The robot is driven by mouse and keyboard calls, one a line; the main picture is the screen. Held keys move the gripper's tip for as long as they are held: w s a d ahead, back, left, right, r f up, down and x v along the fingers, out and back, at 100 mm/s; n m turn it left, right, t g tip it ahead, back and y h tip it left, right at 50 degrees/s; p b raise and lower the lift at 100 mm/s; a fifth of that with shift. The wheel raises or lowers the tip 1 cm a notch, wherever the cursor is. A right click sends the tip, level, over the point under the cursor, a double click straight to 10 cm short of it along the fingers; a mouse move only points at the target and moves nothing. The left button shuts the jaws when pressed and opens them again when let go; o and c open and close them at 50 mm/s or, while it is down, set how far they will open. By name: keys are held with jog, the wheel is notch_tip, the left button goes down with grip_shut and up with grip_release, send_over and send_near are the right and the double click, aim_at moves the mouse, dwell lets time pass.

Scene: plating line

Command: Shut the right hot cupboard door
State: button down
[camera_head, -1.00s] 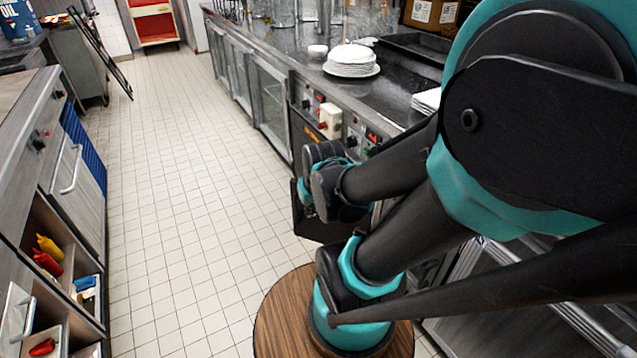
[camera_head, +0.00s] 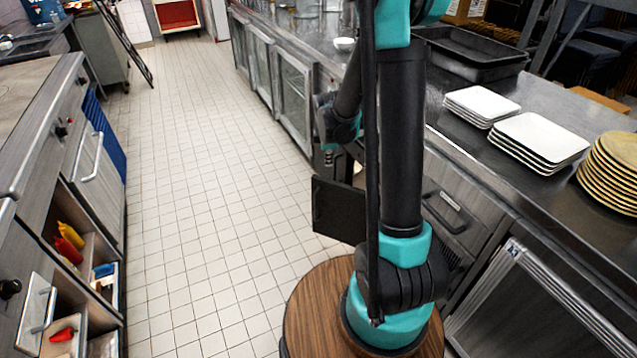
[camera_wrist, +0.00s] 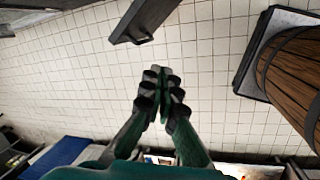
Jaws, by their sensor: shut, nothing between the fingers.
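The hot cupboard door is the dark panel (camera_head: 339,209) standing open from the counter front into the aisle, left of my arm in the head view. In the wrist view a dark panel, seemingly the same door (camera_wrist: 148,14), is at the top edge, beyond my fingertips. My gripper (camera_wrist: 157,72) is shut and empty, with floor showing between its tips and the panel. In the head view the gripper is hard to make out beside the door, and my arm hides the cupboard opening and the door's hinge side.
The tiled aisle (camera_head: 195,220) is clear. On the left, a drawer unit with a bar handle (camera_head: 92,160) and open bins lines the aisle. The right counter carries square white plates (camera_head: 540,140), yellowish plates (camera_head: 612,172) and a dark tray (camera_head: 470,55). Glass-fronted cabinets (camera_head: 294,100) continue farther along.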

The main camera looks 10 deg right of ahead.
jog(key=w+f+n, duration=0.4)
jog(key=w+f, duration=0.1)
jog(key=f, duration=0.3)
jog(key=w+a+f+n, duration=0.1)
jog(key=w+f+n, duration=0.3)
jog(key=f, duration=0.5)
jog(key=w+f+n, duration=0.3)
jog(key=w+f, duration=0.4)
jog(key=f, duration=0.1)
jog(key=shift+w+a+f+n+g+h, duration=0.3)
jog(key=shift+w+f+n+h, duration=0.1)
jog(key=shift+w+d, duration=0.25)
jog(key=shift+w, duration=0.2)
